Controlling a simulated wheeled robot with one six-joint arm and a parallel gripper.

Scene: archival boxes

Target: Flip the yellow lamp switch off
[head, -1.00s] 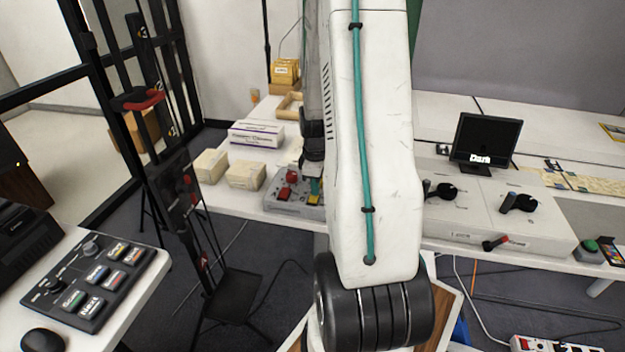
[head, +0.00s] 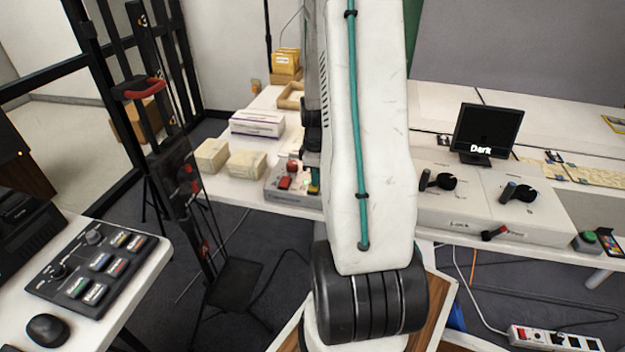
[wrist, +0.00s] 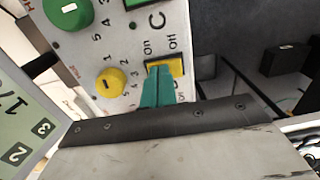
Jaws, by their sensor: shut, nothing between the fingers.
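The yellow switch (wrist: 177,67) sits on a grey control panel (wrist: 128,32), with "on" and "off" printed above it in the wrist view. My gripper (wrist: 158,72) has teal fingers that are shut and empty. Their tips overlap the left part of the yellow switch in the wrist view and hide some of it. I cannot tell whether they touch it. In the head view the grey panel (head: 283,191) stands on the white table, partly hidden behind my arm, and the yellow switch is not clear there.
A yellow knob (wrist: 110,82) and a green knob (wrist: 68,11) are left of the switch. Cream boxes (head: 247,164) stand left of the panel in the head view. A small monitor (head: 486,132) reading "Dark" and a lever console (head: 480,200) stand to the right.

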